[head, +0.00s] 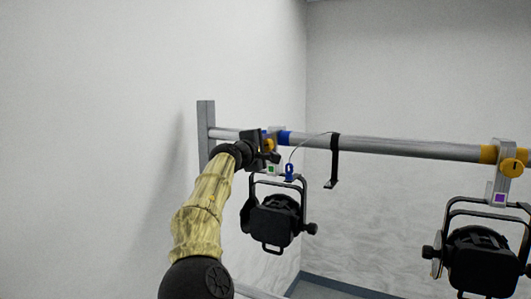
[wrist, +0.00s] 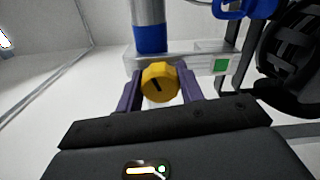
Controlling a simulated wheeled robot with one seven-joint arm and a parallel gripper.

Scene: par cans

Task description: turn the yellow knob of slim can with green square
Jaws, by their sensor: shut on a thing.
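The slim can with the green square (head: 275,222) hangs in a black yoke from the rail, left of centre in the head view. Its green square (wrist: 221,66) sits on the clamp, right of the knob in the wrist view. The yellow knob (wrist: 160,82) with a dark mark on its face sits between the two purple fingers of my gripper (wrist: 160,92). The fingers are shut on the knob, one on each side. In the head view the knob (head: 268,145) is mostly hidden behind my gripper (head: 262,150).
A second can (head: 482,262) with a purple square (head: 499,197) and its own yellow knob (head: 512,168) hangs at the right. A black strap (head: 334,160) hangs from the rail (head: 400,147) between them. A blue clip (head: 289,172) is beside the yoke. A grey post (head: 206,135) stands at left.

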